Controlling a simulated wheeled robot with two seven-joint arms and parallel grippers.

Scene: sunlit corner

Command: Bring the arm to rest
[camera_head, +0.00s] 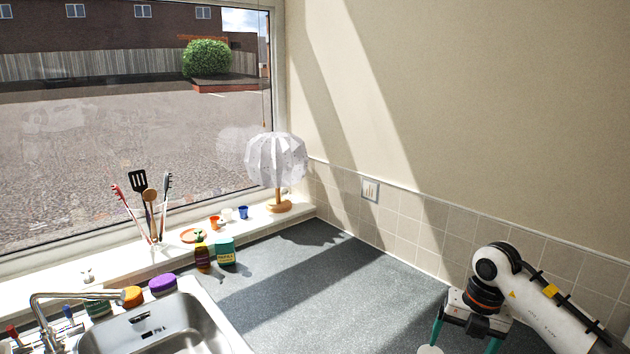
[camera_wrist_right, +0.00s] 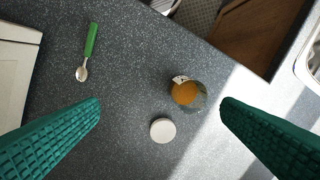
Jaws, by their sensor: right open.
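My right gripper (camera_head: 466,342) is at the lower right of the head view, above the grey counter. Its two green fingers stand wide apart with nothing between them; they also show in the right wrist view (camera_wrist_right: 160,103). Below them in that view lie a round white lid (camera_wrist_right: 162,130) and a jar with orange-brown contents (camera_wrist_right: 186,93), apart from each other on the counter. A spoon with a green handle (camera_wrist_right: 90,42) lies to the left. My left gripper is not in view.
The sink (camera_head: 165,326) with its tap is at the lower left. A lamp (camera_head: 277,162), small cups and a utensil holder stand along the window sill. Two bottles stand by the sill. The counter's middle (camera_head: 320,285) is clear. A tiled wall (camera_head: 400,222) runs behind the arm.

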